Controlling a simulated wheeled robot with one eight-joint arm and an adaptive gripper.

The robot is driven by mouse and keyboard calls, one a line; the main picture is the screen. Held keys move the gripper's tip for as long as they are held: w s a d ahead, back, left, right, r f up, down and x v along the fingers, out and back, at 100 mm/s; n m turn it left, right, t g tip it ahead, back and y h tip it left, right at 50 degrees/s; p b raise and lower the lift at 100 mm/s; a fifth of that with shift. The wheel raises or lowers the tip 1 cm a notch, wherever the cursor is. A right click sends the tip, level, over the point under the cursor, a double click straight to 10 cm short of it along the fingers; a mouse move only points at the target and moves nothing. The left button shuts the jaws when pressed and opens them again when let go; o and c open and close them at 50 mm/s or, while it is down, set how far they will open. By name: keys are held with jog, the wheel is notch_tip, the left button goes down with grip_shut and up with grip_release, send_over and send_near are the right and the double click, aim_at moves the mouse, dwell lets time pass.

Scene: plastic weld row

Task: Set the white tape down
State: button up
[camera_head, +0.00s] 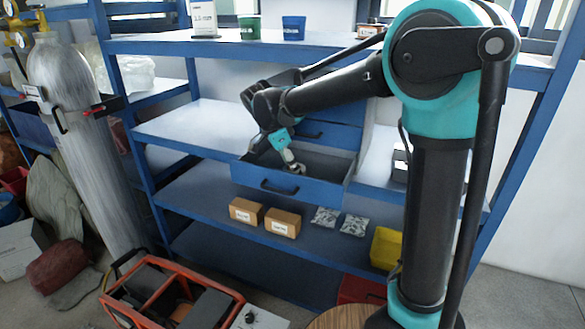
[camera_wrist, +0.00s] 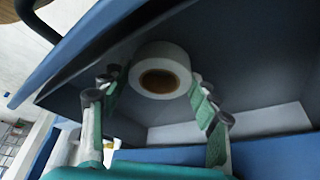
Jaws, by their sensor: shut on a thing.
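The white tape (camera_wrist: 160,50) is a white roll with a brown core. In the wrist view it sits between the two green-padded fingers of my gripper (camera_wrist: 155,88), which is shut on it. In the head view my gripper (camera_head: 288,158) reaches down into an open blue drawer (camera_head: 272,191), and the tape (camera_head: 297,168) shows small at the fingertips inside it. The drawer's dark floor and walls lie around the tape. I cannot tell whether the tape touches the drawer floor.
The drawer sits in a blue shelf unit. Two cardboard boxes (camera_head: 283,222) and two silvery packets (camera_head: 354,225) lie on the shelf below. A yellow bin (camera_head: 385,247) is to the right. A green cup (camera_head: 250,27) and a blue cup (camera_head: 293,27) stand on the top shelf.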

jog(key=shift+f, duration=0.2)
jog(key=o, duration=1.1)
jog(key=shift+o, duration=0.2)
jog(key=shift+r, duration=0.1)
jog(key=v, duration=1.2)
